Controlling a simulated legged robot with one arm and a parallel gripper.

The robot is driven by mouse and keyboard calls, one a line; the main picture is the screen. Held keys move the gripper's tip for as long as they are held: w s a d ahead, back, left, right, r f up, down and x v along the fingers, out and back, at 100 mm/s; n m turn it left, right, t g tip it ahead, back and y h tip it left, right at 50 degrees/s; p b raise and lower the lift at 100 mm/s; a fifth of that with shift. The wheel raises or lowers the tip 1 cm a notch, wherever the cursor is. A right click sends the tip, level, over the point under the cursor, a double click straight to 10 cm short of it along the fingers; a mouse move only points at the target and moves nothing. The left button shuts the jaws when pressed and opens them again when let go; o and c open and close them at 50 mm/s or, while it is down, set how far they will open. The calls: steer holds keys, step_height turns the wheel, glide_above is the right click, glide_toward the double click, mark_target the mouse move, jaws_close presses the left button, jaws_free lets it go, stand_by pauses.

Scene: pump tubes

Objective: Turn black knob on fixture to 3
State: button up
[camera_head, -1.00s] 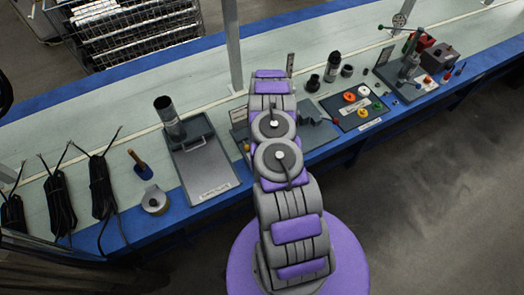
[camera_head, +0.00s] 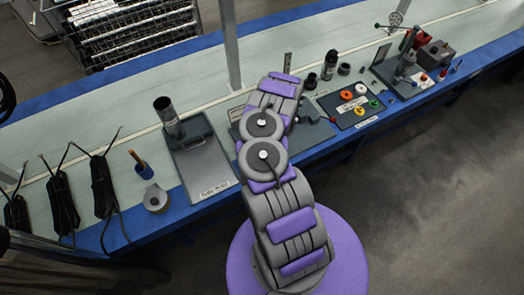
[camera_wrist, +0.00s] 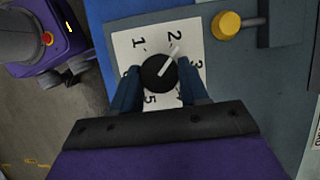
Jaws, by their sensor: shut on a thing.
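The black knob (camera_wrist: 158,74) shows in the wrist view on a white dial card with printed numbers (camera_wrist: 136,45). Its white pointer (camera_wrist: 171,60) points up and right, close to the 2 and a little to the 3 side of it. My gripper (camera_wrist: 160,82) has one finger on each side of the knob and is shut on it. The fingers cover part of the lower numbers. The card lies on the grey fixture plate (camera_wrist: 225,70). In the head view my arm hides the gripper and the knob.
A yellow knob (camera_wrist: 226,25) with a grey rod sits on the plate to the upper right. In the head view a grey tray with a dark cylinder (camera_head: 168,115) stands left of my arm. A board with coloured rings (camera_head: 350,105) lies to the right.

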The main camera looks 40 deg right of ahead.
steer(key=m+t, duration=0.1)
steer(key=m, duration=0.1)
steer(key=m+t, duration=0.1)
steer(key=m, duration=0.2)
steer(key=shift+s+a+h, duration=0.1)
steer(key=shift+a+h, duration=0.1)
steer(key=shift+h, duration=0.2)
steer(key=shift+m+t+h+b, duration=0.4)
steer(key=shift+m+h, duration=0.1)
steer(key=shift+m, duration=1.3)
steer(key=o, duration=1)
steer(key=shift+o, duration=0.2)
steer(key=shift+m, duration=0.3)
steer(key=shift+r, duration=0.1)
steer(key=p+v, duration=0.7)
steer(key=v, duration=1)
